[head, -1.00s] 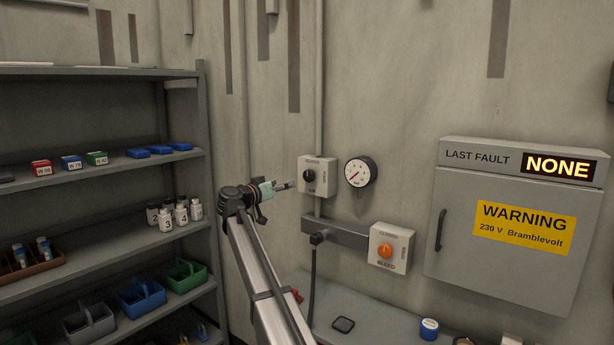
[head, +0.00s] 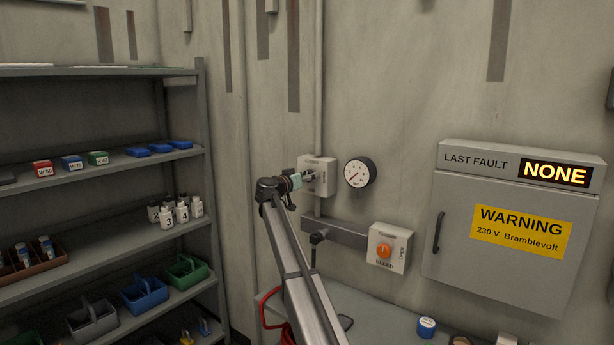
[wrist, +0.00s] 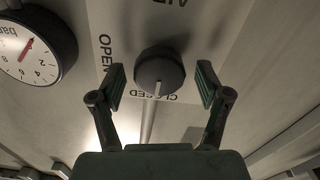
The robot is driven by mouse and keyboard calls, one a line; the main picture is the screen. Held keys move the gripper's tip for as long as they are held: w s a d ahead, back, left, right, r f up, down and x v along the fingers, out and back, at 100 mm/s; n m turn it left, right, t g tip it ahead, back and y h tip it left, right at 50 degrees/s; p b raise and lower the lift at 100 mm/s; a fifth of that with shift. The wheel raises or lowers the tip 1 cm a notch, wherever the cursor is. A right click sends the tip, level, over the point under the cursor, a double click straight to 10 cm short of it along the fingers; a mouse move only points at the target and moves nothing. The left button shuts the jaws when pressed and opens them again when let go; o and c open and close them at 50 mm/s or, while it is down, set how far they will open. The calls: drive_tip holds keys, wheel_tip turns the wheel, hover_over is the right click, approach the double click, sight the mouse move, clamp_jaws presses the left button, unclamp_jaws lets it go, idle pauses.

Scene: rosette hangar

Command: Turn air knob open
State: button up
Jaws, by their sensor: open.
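The air knob (wrist: 160,68) is a dark round knob with a pale pointer line on a light plate lettered AIR, OPEN and CLOSED. In the wrist view its line points toward the word CLOSED. My gripper (wrist: 160,82) is open, one finger on each side of the knob, with gaps between the pads and the knob. In the head view my gripper (head: 310,177) is at the front of the air switch box (head: 328,163) and hides most of the knob.
A round pressure gauge (head: 360,172) is just right of the air box. The orange bleed knob (head: 384,250) is lower right, beside a grey rail (head: 337,232). A shelf rack (head: 125,165) stands left, and a grey fault cabinet (head: 483,243) hangs right.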

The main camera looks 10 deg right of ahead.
drive_tip(key=c, duration=1.2)
drive_tip(key=shift+o, duration=0.2)
drive_tip(key=shift+r+m+p, duration=0.1)
drive_tip(key=shift+m+p, duration=0.25)
drive_tip(key=shift+m, duration=0.05)
drive_tip(key=m+p, duration=0.1)
drive_tip(key=m, duration=0.2)
drive_tip(key=shift+d, duration=0.1)
drive_tip(key=m, duration=0.4)
drive_tip(key=shift+s+p, duration=0.1)
drive_tip(key=shift+p, duration=0.3)
drive_tip(key=m+b, duration=0.1)
drive_tip(key=m, duration=0.4)
drive_tip(key=shift+d, duration=0.1)
drive_tip(key=m+b, duration=0.2)
drive_tip(key=m, duration=0.3)
drive_tip(key=shift+f, duration=0.2)
